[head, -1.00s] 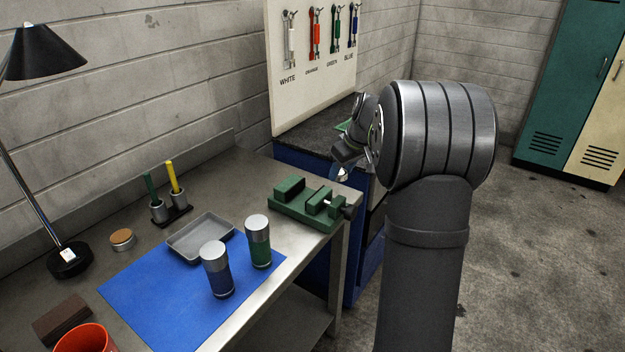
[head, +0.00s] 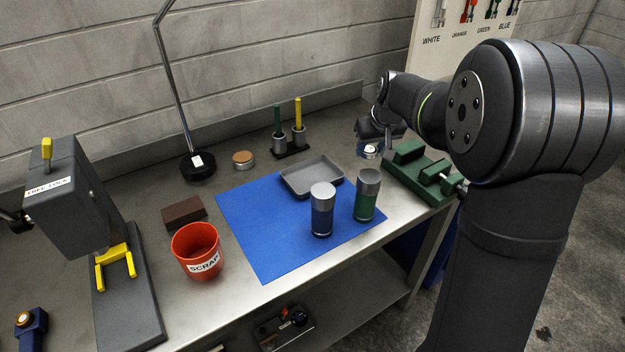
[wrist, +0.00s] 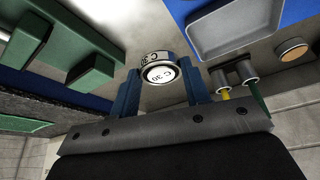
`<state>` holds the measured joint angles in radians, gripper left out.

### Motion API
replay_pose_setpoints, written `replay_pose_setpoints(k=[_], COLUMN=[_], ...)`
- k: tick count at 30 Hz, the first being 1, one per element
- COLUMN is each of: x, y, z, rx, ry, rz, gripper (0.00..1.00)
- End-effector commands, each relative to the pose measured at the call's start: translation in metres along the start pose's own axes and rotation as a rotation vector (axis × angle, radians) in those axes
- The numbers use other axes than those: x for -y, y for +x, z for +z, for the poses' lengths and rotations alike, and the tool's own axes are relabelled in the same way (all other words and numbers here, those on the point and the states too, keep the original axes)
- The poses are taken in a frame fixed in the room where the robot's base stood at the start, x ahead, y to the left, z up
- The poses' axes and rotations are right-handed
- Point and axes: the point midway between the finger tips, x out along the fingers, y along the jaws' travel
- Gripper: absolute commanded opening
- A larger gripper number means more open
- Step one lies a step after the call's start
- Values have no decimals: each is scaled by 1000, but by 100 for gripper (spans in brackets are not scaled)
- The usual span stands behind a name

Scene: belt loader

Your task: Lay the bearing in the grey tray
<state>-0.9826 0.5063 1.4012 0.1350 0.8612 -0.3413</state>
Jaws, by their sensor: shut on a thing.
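The bearing (wrist: 160,72) is a pale metal ring marked "C 30", seen between the two blue fingers of my gripper (wrist: 160,82) in the wrist view. My gripper is shut on it. In the head view my gripper (head: 369,146) is above the bench, left of the green vise and right of the tray, with the bearing (head: 370,149) small at its tip. The grey tray (head: 312,188) is shallow and looks empty. It sits at the back edge of the blue mat. The tray (wrist: 212,50) also shows at the upper right of the wrist view.
The green vise (head: 425,175) is to the right. A red scrap bucket (head: 197,252) is at left.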

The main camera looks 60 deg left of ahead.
Motion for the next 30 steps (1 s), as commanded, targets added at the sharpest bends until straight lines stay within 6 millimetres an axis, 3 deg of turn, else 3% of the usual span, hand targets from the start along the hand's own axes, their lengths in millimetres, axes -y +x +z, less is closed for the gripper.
replay_pose_setpoints(k=[5,18,24,30], x=[21,95,108,108], y=[9,80,93,112], z=[-5,-33,-38,-30], rx=[-3,-2,-3,-2], ry=[-4,-4,-1,0], rz=[-1,-2,0,0], gripper=[18,18,18,18])
